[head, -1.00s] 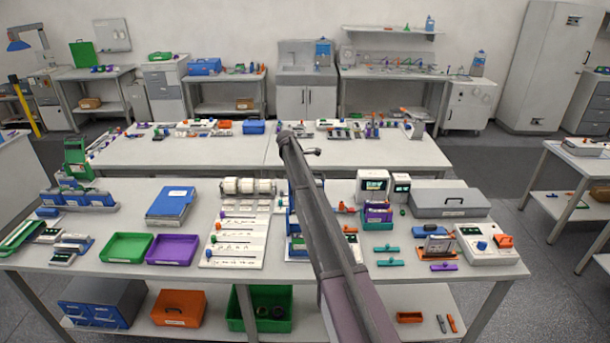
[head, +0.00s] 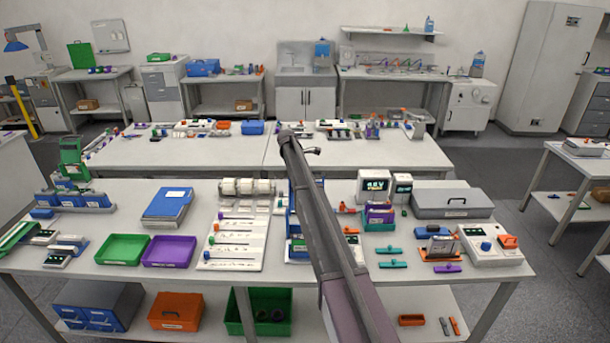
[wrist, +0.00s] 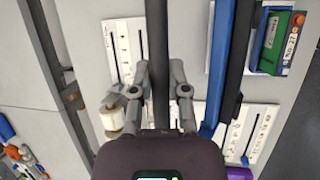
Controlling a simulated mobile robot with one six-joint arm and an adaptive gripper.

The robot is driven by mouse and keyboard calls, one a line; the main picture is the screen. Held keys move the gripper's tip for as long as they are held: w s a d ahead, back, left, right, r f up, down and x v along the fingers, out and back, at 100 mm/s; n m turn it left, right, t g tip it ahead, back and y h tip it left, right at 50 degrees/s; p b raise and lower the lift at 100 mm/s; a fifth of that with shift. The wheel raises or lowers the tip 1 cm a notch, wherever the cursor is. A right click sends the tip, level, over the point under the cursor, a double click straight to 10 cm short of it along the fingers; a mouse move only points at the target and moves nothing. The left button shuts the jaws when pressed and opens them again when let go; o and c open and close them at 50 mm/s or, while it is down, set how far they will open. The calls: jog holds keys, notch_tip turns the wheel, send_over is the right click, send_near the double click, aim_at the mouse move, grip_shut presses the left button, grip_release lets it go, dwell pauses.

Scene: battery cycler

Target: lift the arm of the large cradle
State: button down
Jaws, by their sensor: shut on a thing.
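In the wrist view, my gripper (wrist: 159,68) has its two fingers on either side of a dark grey bar (wrist: 157,25), which appears to be the arm of the large cradle. It is shut on this bar. A blue upright (wrist: 220,65) with a black strip runs alongside on the right. In the head view, the blue upright (head: 292,207) stands at the middle of the front bench, mostly behind my arm. My gripper and the held bar are hidden there, so the cradle arm's tilt cannot be told.
The front bench (head: 205,285) also holds a white slotted board (head: 237,255), green tray (head: 123,249), purple tray (head: 170,251), blue binder (head: 167,204) and grey case (head: 453,202). A display unit (head: 373,187) stands right of my arm. White rolls (head: 247,187) lie behind the board.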

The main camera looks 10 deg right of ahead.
jog(key=shift+d, duration=0.1)
jog(key=c, duration=0.6)
grip_release()
jog(key=shift+w, duration=0.15)
jog(key=shift+s, duration=0.2)
